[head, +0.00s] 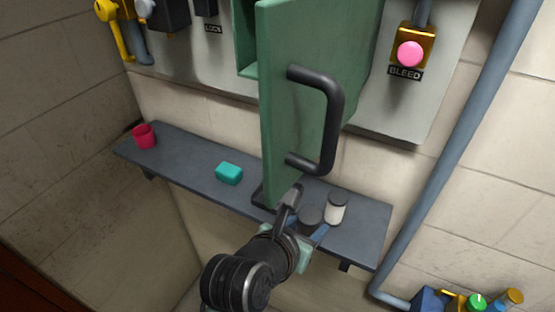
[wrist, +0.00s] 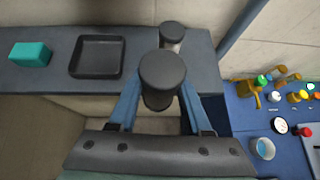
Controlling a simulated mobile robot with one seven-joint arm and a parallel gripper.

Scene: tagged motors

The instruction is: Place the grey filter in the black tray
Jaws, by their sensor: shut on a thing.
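The grey filter, a dark grey cylinder (wrist: 162,75), stands upright between the blue fingers of my gripper (wrist: 160,98), which is shut on it. In the head view the filter (head: 311,216) shows at the shelf's right part, partly behind my gripper (head: 308,226). I cannot tell if its base touches the shelf. The black tray (wrist: 97,72), square and shallow, lies empty on the shelf, left of the filter in the wrist view. In the head view only a corner of the tray (head: 259,196) shows beside the green door.
A white cylinder with a dark cap (head: 335,208) stands close beside the filter. A teal block (head: 229,173) and a red cup (head: 144,136) sit farther left on the grey shelf (head: 190,166). The open green door (head: 300,130) with its black handle (head: 333,115) hangs over the tray area.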

